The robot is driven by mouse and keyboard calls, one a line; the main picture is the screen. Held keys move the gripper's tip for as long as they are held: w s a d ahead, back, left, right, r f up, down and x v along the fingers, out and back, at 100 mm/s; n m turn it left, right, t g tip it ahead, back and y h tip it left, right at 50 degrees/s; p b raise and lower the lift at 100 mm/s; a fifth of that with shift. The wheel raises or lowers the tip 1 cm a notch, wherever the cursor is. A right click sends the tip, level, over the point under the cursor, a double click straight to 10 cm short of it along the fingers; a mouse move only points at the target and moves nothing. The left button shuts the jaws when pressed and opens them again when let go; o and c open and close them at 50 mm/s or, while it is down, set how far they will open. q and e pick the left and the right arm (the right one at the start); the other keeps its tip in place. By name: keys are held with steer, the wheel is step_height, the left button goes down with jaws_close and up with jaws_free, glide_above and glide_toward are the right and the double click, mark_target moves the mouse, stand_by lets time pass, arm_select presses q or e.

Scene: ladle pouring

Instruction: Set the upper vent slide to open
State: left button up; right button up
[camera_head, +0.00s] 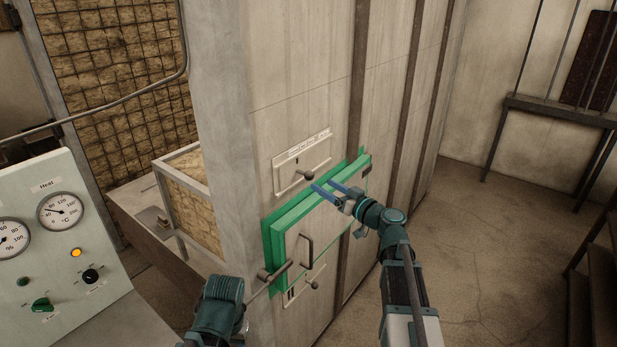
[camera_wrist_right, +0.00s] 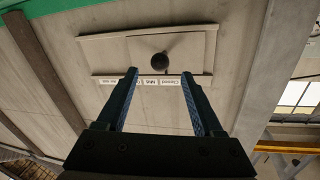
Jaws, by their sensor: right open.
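The upper vent slide (camera_head: 287,178) is a pale plate on the wall above the green-framed door, with a labelled strip (camera_head: 307,143) along its top. Its dark round knob (camera_head: 309,174) sticks out from the plate. In the right wrist view the knob (camera_wrist_right: 160,65) appears beyond the fingertips, in line with the gap between them. My right gripper (camera_head: 323,188) is open and empty, just below and right of the knob. I see no contact.
The green door (camera_head: 291,222) with its dark handle (camera_head: 308,250) lies below the slide. A lower vent slide with a knob (camera_head: 314,285) sits under the door. A gauge panel (camera_head: 52,245) stands at the left.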

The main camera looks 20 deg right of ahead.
mark_target(309, 174)
steer(key=x, duration=0.8)
jaws_close()
stand_by(1.3)
